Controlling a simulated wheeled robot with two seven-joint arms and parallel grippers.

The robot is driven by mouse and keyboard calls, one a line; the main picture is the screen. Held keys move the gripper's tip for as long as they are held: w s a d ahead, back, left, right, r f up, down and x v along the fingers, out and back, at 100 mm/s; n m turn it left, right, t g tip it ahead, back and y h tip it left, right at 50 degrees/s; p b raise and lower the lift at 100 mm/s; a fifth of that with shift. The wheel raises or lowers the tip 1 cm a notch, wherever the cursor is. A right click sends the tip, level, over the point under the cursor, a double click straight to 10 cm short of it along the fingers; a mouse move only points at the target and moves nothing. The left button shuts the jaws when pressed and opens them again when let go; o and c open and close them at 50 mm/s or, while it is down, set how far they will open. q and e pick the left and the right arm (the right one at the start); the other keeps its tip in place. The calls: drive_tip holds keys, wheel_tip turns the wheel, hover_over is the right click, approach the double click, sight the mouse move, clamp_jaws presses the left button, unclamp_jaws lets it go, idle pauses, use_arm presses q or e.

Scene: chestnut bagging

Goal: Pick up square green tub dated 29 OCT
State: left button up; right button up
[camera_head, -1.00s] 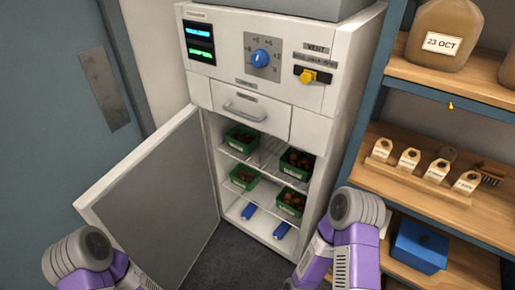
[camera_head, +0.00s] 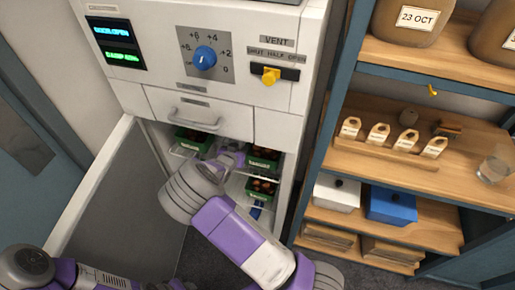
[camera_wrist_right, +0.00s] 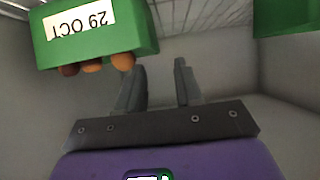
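The green tub labelled 29 OCT (camera_wrist_right: 95,35) is at the upper left of the right wrist view, its label upside down and brown chestnuts showing at its edge. My right gripper (camera_wrist_right: 158,75) is open and empty, with the tub beyond and to the left of its fingers. In the head view the right arm reaches into the open cabinet, its gripper (camera_head: 230,158) partly hidden by the wrist. Green tubs show at the upper left (camera_head: 190,143), upper right (camera_head: 263,163) and lower right (camera_head: 258,195); their labels are unreadable there. The left gripper is out of view.
The cabinet's open door (camera_head: 110,190) stands at the left. A wire shelf and side walls surround the right gripper. Another green tub (camera_wrist_right: 285,15) is at the wrist view's upper right. A wooden shelf unit (camera_head: 400,170) with jars and boxes stands at the right.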

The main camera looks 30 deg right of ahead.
drive_tip(key=b+x, duration=0.1)
drive_tip(key=x, duration=0.1)
drive_tip(key=shift+d+f, duration=0.2)
drive_tip(key=shift+d, duration=0.1)
drive_tip(key=x, duration=0.2)
drive_tip(key=b+x, duration=0.1)
drive_tip(key=x, duration=0.1)
drive_tip(key=shift+s+a+f, duration=0.1)
drive_tip(key=shift+s+f, duration=0.05)
drive_tip(key=shift+f, duration=0.15)
drive_tip(key=shift+w+d, duration=0.2)
drive_tip(key=shift+d, duration=0.1)
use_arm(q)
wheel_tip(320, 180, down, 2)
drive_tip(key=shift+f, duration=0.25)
use_arm(e)
clamp_jaws()
